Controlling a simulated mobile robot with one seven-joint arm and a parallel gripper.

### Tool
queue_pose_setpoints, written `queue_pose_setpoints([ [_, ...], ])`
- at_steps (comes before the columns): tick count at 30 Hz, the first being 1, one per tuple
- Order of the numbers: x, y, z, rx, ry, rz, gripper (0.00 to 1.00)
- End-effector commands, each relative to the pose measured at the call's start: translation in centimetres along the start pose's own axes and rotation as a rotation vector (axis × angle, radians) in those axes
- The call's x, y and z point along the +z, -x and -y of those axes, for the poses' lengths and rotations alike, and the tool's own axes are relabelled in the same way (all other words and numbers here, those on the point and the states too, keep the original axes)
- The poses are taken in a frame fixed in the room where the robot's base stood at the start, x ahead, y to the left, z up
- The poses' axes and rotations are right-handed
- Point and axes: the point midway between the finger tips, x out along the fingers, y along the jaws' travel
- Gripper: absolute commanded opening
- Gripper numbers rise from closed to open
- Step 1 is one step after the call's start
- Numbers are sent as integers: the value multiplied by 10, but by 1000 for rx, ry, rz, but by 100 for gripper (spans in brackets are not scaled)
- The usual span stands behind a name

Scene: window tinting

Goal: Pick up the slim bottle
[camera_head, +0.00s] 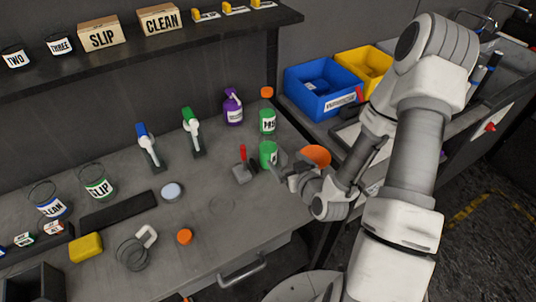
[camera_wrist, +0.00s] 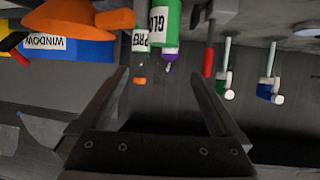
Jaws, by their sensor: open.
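No label in view reads "slim", so I cannot tell for certain which bottle is meant. A narrow upright bottle with an orange cap (camera_head: 267,121) stands at the back right of the bench. A green bottle (camera_head: 268,151) stands in front of it. In the upside-down wrist view the orange-capped bottle (camera_wrist: 140,42) and the green bottle (camera_wrist: 171,28) appear side by side beyond the fingertips. My gripper (camera_head: 281,172) is just in front of the green bottle. Its fingers (camera_wrist: 158,75) are apart with nothing held between them.
A red-handled tool (camera_head: 243,167) stands left of my gripper. Bench front centre is mostly clear.

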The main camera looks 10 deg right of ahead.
Motion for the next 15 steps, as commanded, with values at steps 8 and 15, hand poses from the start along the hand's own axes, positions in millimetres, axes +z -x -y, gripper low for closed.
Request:
queue_pose_setpoints([
  [8,4,-13,0,0,2,-2,100],
  [15,5,-20,1,2,4,-1,100],
])
